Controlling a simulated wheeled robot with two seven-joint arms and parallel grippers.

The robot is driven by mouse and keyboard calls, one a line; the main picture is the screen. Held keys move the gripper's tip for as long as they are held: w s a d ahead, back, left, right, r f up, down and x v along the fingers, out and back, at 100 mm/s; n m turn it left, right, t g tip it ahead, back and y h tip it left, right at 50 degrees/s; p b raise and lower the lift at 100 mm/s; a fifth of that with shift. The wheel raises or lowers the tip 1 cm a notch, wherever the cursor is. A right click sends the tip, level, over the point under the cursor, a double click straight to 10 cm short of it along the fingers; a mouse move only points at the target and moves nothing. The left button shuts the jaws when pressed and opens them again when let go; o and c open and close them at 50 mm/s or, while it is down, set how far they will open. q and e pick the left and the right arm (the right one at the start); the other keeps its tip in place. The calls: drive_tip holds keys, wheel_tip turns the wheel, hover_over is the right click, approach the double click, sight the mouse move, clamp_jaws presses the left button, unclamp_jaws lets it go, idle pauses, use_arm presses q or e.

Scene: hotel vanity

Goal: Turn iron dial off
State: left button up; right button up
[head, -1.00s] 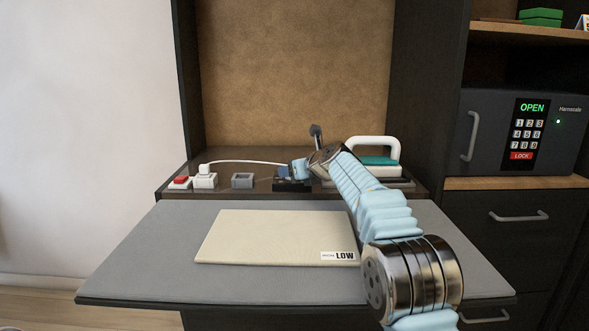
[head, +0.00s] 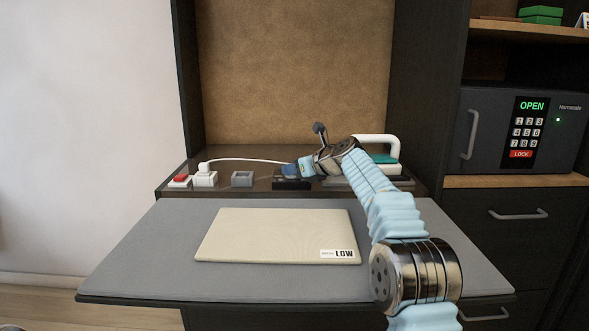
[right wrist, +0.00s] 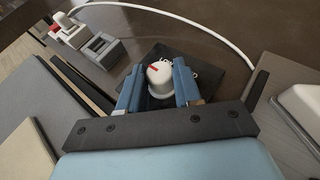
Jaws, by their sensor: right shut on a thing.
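The dial (right wrist: 160,76) is a small round white knob with a red mark, on a dark base plate (right wrist: 205,70) in the right wrist view. My right gripper (right wrist: 158,86) has its two blue fingers on either side of the dial and is shut on it. In the head view my right gripper (head: 291,171) hides the dial, above the black base (head: 291,184). The iron (head: 378,150), with a white handle and teal body, stands at the back right, partly behind my right arm. My left gripper is not in view.
A red switch (head: 180,180) and grey block (head: 242,179) stand left. A beige pad labelled LOW (head: 275,230) lies on the grey board (head: 150,240). A safe (head: 485,110) stands right.

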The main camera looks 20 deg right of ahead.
drive_tip(key=shift+n+y, duration=0.5)
drive_tip(key=shift+y, duration=0.1)
drive_tip(key=o, duration=1)
drive_tip(key=shift+d+g, duration=0.1)
drive_tip(key=shift+g, duration=0.2)
drive_tip(key=shift+o, duration=0.2)
drive_tip(key=shift+s+d+r, duration=0.1)
drive_tip(key=shift+s+d, duration=0.05)
drive_tip(key=shift+s, duration=0.1)
drive_tip(key=b+v, duration=0.2)
drive_tip(key=v, duration=1.1)
drive_tip(key=shift+s, duration=0.15)
